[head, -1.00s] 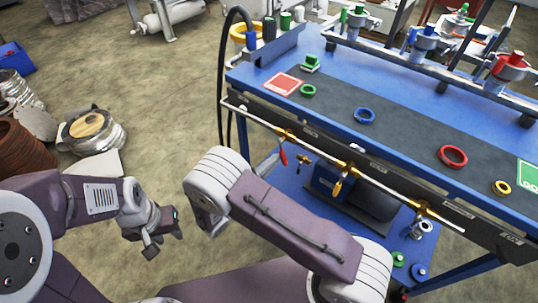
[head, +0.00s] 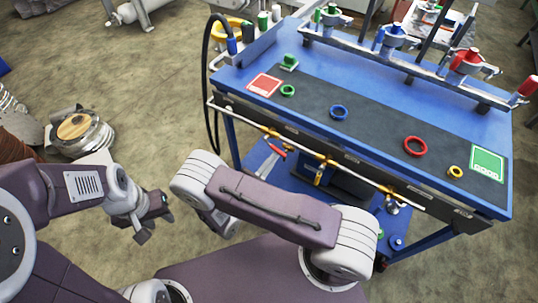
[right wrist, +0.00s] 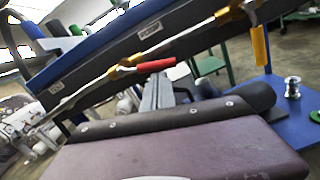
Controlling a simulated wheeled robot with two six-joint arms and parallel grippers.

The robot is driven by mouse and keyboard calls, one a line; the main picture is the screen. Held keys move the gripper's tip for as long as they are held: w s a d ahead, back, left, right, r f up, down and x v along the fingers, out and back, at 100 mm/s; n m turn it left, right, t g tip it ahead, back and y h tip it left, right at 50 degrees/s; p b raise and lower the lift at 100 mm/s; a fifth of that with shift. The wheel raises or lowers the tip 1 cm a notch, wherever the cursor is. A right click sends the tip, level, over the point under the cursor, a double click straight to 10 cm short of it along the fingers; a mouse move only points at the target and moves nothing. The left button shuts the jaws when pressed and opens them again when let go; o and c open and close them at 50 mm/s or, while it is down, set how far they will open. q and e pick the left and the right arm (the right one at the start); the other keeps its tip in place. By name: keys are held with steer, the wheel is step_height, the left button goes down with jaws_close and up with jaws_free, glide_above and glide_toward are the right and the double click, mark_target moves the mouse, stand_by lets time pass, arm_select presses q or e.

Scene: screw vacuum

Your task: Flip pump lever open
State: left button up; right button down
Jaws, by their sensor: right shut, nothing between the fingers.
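The red pump lever (head: 276,149) sits on the pipe (head: 225,112) along the front of the blue bench. It also shows in the right wrist view (right wrist: 156,66), lying sideways at a slight angle to the pipe. My right gripper (right wrist: 158,88) is shut and empty, its fingers just below the red lever; I cannot tell whether they touch it. My left gripper (head: 154,218) is open and empty over the floor, away from the bench.
A yellow lever (head: 319,178) hangs down from the same pipe, further right. Coloured rings, a red card (head: 264,84) and a green card (head: 487,163) lie on the bench top (head: 375,140). A black hose (head: 207,75) hangs at its left end.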

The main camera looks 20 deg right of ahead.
arm_select(q)
step_height(320, 180, up, 2)
steer(key=shift+r+p, duration=0.25)
steer(key=shift+p, duration=0.75)
arm_select(e)
steer(key=shift+s+d+r+n, duration=0.1)
steer(key=shift+s+r+n, duration=0.05)
steer(key=shift+r+n, duration=0.3)
steer(key=shift+s+d+r+n, duration=0.15)
steer(key=shift+r+n, duration=0.15)
steer(key=shift+n, duration=0.25)
arm_select(q)
steer(key=shift+r, duration=0.1)
